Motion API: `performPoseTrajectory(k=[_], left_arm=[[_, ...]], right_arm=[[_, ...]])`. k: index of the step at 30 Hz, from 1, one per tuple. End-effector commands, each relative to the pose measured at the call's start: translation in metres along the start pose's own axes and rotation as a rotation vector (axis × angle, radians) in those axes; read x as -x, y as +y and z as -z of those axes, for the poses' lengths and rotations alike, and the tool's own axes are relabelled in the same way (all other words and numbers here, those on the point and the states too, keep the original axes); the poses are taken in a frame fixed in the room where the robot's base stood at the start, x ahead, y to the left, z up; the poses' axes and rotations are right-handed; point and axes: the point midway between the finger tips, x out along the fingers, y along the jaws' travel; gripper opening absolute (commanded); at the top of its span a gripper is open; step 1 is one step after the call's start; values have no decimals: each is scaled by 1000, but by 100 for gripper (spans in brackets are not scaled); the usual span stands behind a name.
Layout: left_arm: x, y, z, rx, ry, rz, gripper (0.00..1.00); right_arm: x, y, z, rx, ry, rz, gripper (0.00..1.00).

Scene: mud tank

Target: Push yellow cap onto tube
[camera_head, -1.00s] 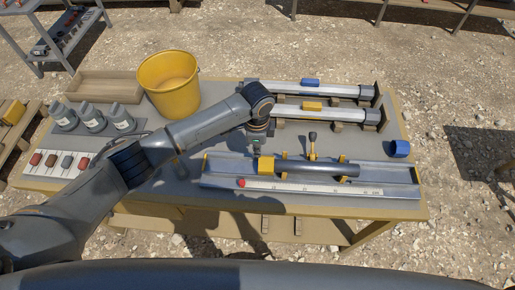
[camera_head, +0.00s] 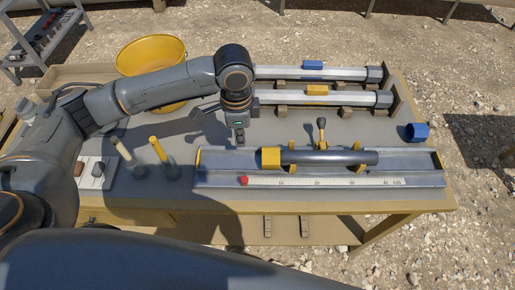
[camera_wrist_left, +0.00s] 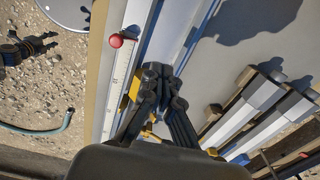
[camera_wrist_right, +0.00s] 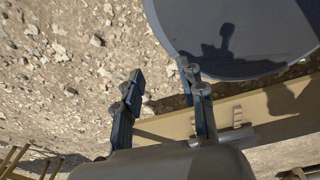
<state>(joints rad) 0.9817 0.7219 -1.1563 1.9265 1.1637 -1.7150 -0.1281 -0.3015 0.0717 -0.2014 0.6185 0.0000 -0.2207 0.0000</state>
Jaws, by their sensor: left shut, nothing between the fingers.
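The yellow cap (camera_head: 270,158) is at the left end of the dark tube (camera_head: 325,158), and the two look to be touching. How far the cap sits over the tube end I cannot tell. The tube lies level on yellow supports in a grey tray (camera_head: 215,176) with a ruler. My left gripper (camera_head: 240,138) is shut and empty, a little left of and behind the cap, apart from it in the picture. In the left wrist view its closed fingers (camera_wrist_left: 160,72) partly cover the cap. My right gripper (camera_wrist_right: 163,75) is open and empty, away from the cap.
A red knob (camera_head: 244,180) marks the ruler's left end. A blue cup (camera_head: 416,132) stands at right, a yellow bucket (camera_head: 150,52) at back left. Handled tools (camera_head: 158,150) stand left of the tray.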

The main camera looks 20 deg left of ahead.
Motion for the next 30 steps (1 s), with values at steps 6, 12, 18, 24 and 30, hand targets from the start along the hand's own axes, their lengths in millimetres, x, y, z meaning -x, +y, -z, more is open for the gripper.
performPoseTrajectory(k=[6, 12, 18, 24, 30], left_arm=[[-38, 1, 0, 0, -4, -5, 0], [-81, 1, 0, 0, -3, -4, 0], [-89, 0, 25, -6, 1, 1, 0], [-92, 0, 39, -4, 0, 0, 0], [-92, 0, 41, -4, -1, 0, 0]], right_arm=[[8, 10, 0, 4, -1, -12, 40], [13, 12, 0, 5, 0, -14, 40], [23, 11, 2, 3, 2, -13, 40], [26, 6, 4, 1, 4, -7, 40], [26, 4, 4, -1, 4, -4, 40]])
